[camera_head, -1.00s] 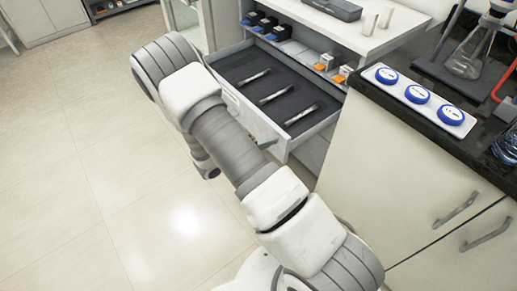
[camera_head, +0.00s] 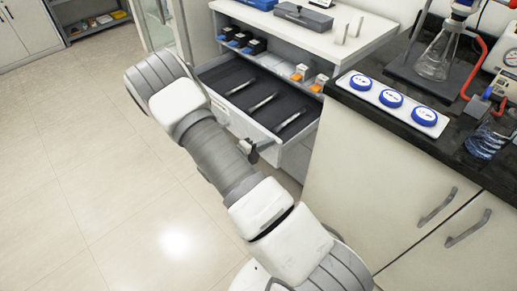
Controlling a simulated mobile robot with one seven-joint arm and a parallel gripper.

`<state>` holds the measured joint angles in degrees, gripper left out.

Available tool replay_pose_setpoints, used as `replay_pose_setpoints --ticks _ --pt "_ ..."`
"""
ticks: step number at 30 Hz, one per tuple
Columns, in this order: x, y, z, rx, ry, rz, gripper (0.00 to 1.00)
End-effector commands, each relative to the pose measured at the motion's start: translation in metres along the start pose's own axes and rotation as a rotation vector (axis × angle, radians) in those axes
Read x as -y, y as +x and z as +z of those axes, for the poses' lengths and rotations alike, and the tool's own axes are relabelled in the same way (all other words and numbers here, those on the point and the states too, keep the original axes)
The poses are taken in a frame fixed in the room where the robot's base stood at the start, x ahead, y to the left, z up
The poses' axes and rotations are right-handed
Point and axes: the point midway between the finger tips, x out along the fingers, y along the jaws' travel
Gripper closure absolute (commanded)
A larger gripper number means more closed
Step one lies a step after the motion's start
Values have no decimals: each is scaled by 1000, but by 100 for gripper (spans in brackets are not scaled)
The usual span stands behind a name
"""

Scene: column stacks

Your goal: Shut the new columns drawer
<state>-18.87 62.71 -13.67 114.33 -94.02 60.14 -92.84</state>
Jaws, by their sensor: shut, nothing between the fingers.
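The columns drawer (camera_head: 234,119) stands pulled out of the white cabinet. It has a pale front and a dark foam insert holding three slim silvery columns (camera_head: 263,103). My arm crosses in front of the drawer and hides part of its left front. The small dark tip of my gripper (camera_head: 251,153) shows beyond the arm, by the drawer's front near its right end. The gripper is shut and empty. I cannot tell whether it touches the drawer front.
A shelf above the drawer holds dark boxes with blue ends (camera_head: 240,41) and orange-and-white boxes (camera_head: 300,73). At right, a black counter (camera_head: 440,133) carries blue-capped jars (camera_head: 391,98) and a flask (camera_head: 437,58). Open floor (camera_head: 110,170) lies left.

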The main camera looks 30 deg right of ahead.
Motion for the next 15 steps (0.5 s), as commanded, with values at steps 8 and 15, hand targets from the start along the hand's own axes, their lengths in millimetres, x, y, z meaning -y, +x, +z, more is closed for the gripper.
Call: replay_pose_setpoints --ticks 8,15 --pt "25 75 -2 -5 2 -3 100" --pt "43 138 -2 -4 1 -3 100"
